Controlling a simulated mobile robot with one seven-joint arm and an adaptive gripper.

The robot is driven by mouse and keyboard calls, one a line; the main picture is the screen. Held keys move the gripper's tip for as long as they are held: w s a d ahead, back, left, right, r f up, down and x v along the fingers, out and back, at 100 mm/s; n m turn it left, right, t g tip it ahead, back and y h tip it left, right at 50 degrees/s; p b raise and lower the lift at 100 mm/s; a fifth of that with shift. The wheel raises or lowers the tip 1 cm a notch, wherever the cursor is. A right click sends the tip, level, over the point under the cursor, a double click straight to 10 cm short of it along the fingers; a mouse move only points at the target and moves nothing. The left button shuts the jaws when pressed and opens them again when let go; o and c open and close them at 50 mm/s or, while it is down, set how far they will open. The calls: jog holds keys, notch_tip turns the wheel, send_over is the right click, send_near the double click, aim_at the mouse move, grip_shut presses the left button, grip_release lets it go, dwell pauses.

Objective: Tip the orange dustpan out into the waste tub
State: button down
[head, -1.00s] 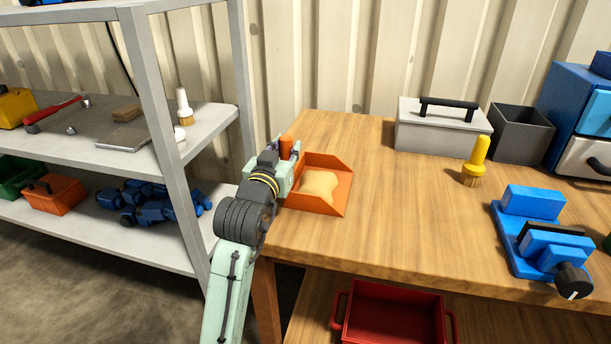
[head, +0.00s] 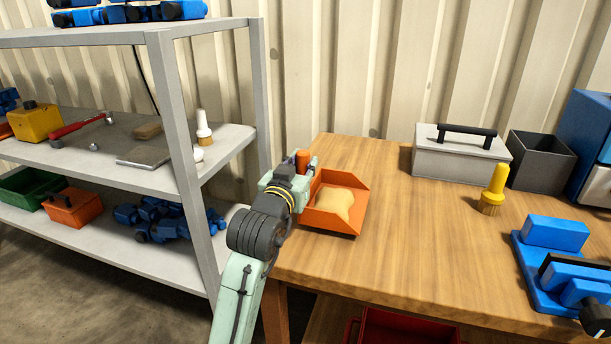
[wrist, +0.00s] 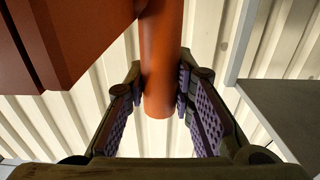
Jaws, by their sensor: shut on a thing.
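My gripper (head: 302,172) is shut on the upright handle of the orange dustpan (head: 358,186). In the wrist view the round handle (wrist: 161,60) sits between the purple-padded jaws, and part of the pan (wrist: 85,40) shows at upper left. The dustpan is at the left end of the wooden table, open side up, with a tan heap (head: 335,200) in it. I cannot tell whether it touches the tabletop. No tub is marked as the waste tub. A dark grey open box (head: 541,163) stands at the table's back right, and a red container (head: 405,330) shows partly below the tabletop.
A grey shelf unit (head: 190,180) stands close on the left, holding a green bin (head: 25,190) and an orange box (head: 72,208). On the table (head: 400,240) are a grey lidded box (head: 460,160), a yellow brush (head: 494,190) and a blue vise (head: 560,265). The table's middle is clear.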

notch_tip(320, 180, up, 8)
jog(key=shift+f, duration=0.15)
dwell(0.4)
